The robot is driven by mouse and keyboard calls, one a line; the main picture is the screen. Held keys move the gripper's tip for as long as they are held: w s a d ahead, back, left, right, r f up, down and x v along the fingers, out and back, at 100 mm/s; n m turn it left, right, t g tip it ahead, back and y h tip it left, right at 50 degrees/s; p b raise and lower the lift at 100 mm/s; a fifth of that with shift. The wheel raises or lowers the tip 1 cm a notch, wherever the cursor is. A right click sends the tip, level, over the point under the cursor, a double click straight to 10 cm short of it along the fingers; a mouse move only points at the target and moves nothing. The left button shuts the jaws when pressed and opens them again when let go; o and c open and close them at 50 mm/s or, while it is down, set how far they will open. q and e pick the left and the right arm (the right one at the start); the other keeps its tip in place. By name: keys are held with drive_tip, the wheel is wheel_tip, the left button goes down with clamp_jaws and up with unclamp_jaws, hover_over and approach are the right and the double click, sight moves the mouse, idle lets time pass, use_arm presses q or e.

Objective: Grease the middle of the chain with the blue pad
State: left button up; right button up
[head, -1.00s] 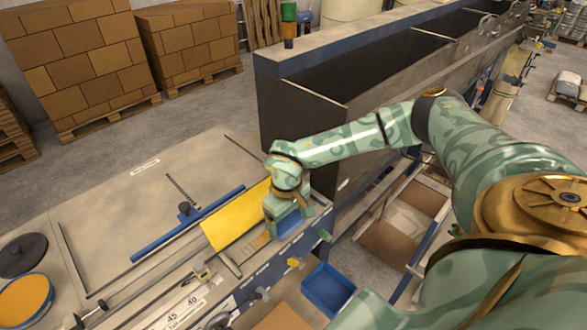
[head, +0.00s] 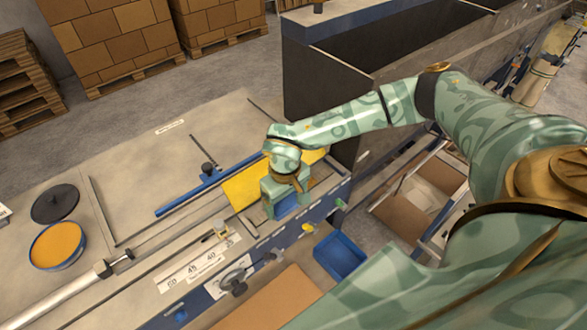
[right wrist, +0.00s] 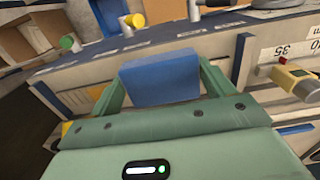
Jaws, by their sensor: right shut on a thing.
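My right gripper (head: 287,207) is shut on the blue pad (right wrist: 160,77), which sits between its two green fingers in the right wrist view. In the head view the pad (head: 288,206) shows low in the gripper, over the bench's front edge beside the yellow plate (head: 244,188). I cannot tell whether the pad touches anything below it. A short dark toothed strip (head: 203,150), perhaps the chain, lies on the bench behind the blue bar. An open round tin (head: 57,244) of orange-yellow stuff stands at the left. My left gripper is not in view.
A dark round lid (head: 55,203) lies behind the tin. The blue bar (head: 205,184) and a long metal rod (head: 75,290) lie along the bench (head: 130,160). A blue bin (head: 340,255) sits below its front edge. A tall grey trough wall (head: 315,85) stands behind the right arm.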

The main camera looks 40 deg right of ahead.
drive_tip(key=shift+a, duration=0.55)
drive_tip(key=shift+d+f+p, duration=0.1)
drive_tip(key=shift+d+p, duration=0.2)
drive_tip(key=shift+d, duration=1.55)
drive_tip(key=shift+w+d+r+p, duration=0.15)
drive_tip(key=shift+d+p, duration=0.1)
drive_tip(key=shift+d, duration=0.95)
drive_tip(key=shift+w+d+p, duration=0.1)
drive_tip(key=shift+d+p, duration=0.15)
drive_tip(key=shift+d, duration=0.95)
drive_tip(key=shift+w+d+r+p, duration=0.15)
drive_tip(key=shift+d+p, duration=0.1)
drive_tip(key=shift+d, duration=0.95)
drive_tip(key=shift+f, duration=0.1)
drive_tip(key=shift+a, duration=0.1)
wheel_tip(320, 180, up, 8)
drive_tip(key=p, duration=0.5)
